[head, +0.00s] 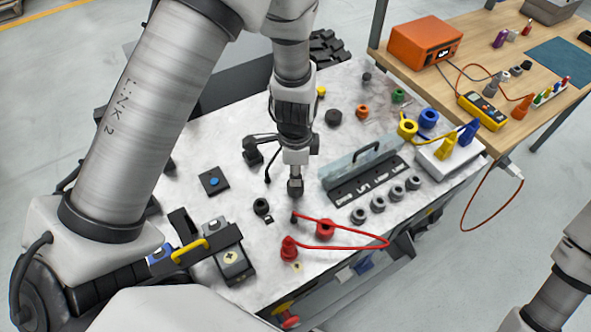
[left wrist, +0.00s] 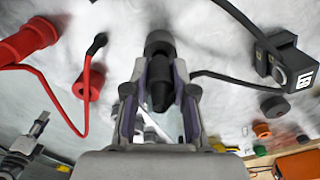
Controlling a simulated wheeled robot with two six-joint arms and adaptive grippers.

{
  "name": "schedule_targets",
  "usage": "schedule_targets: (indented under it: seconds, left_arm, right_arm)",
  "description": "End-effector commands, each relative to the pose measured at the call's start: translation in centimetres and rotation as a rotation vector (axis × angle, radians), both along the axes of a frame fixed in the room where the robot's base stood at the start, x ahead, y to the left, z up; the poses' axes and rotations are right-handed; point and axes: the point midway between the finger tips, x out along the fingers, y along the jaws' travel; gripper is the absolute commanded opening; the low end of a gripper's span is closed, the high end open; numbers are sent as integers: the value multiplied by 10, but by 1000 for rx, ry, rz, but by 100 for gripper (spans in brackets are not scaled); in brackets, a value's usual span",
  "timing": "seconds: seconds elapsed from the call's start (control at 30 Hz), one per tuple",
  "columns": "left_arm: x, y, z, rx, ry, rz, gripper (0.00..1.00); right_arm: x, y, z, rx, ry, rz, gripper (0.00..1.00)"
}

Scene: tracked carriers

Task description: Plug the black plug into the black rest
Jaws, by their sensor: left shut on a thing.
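My left gripper (head: 295,186) is shut on the black plug and holds it over the bench. In the left wrist view the plug (left wrist: 160,45) sits between the two fingers, its broad end pointing away from the palm. Its black cable runs right to a black box (left wrist: 285,65). In the head view a round black piece (head: 333,117) stands further back, and another dark round piece (head: 262,207) stands nearer, left of the gripper. I cannot tell for certain which is the black rest. The plug is apart from both. My right gripper is out of view.
A red plug (head: 289,247) with a red cable and a red rest (head: 325,228) stand in front. A clear cover with a black handle (head: 366,160) and several grey rings are to the right. Orange (head: 362,111) and green (head: 398,95) pieces stand behind.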

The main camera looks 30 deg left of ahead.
Motion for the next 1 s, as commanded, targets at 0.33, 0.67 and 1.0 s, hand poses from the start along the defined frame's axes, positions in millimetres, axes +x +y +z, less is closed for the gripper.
schedule_targets:
  seconds: [0.33, 0.67, 1.0]
  left_arm:
    - [0, 0, -10, 0, 0, 0, 0]
    - [0, 0, -18, 0, 0, 0, 0]
    - [0, 0, -17, 0, 0, 0, 55]
  right_arm:
    - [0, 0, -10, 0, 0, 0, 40]
    - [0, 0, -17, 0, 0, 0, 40]
    - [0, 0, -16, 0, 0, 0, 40]
